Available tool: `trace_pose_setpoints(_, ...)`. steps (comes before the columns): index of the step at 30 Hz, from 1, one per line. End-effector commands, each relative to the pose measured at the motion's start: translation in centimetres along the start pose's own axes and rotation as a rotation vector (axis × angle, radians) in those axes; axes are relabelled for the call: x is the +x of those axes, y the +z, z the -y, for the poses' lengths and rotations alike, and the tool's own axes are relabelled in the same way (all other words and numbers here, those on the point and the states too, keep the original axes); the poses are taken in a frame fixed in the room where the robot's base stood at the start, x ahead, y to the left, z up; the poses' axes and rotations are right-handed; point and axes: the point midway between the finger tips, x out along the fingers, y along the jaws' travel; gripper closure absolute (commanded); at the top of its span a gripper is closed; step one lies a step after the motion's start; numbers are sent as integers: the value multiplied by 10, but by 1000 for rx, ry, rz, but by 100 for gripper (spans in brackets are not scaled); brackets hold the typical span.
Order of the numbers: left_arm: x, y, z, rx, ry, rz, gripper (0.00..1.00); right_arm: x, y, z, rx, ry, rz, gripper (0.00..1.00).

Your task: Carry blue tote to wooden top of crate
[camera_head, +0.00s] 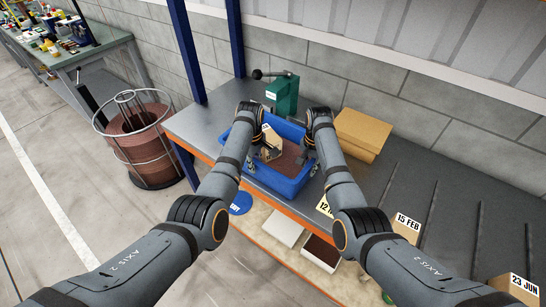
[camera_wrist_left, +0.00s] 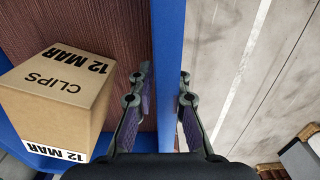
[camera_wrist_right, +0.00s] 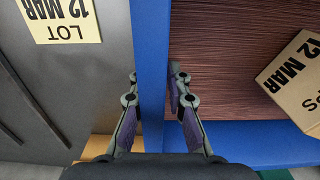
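The blue tote (camera_head: 287,187) is at the front edge of the grey workbench, held between my two arms. It holds a cardboard box (camera_head: 268,138) marked CLIPS 12 MAR, which also shows in the left wrist view (camera_wrist_left: 60,82). My left gripper (camera_wrist_left: 167,82) has a finger on each side of one tote wall and looks shut on it. My right gripper (camera_wrist_right: 152,82) straddles the opposite wall the same way. I cannot tell whether the tote is raised off the bench. No surface is clearly identifiable as the crate's wooden top.
A tan box (camera_head: 364,130) stands right of the tote and a green hand press (camera_head: 284,94) behind it. Dark lanes with date labels (camera_head: 407,222) run right. A wire-caged brown spool (camera_head: 150,135) stands on the floor at left. Open floor (camera_head: 60,225) lies at front left.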

Motion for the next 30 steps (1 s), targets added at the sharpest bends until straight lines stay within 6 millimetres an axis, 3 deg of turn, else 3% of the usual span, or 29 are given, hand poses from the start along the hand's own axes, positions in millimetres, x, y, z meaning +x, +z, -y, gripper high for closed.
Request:
trace_pose_setpoints(3,0,0,0,0,0,0,100,0,0,0,0,0,0,100)
trace_pose_setpoints(19,0,0,0,0,-1,-1,100,0,-1,-1,1,1,-3,100)
trace_pose_setpoints(30,-18,-2,-2,-1,6,-6,100,-18,-3,1,2,-4,-10,100)
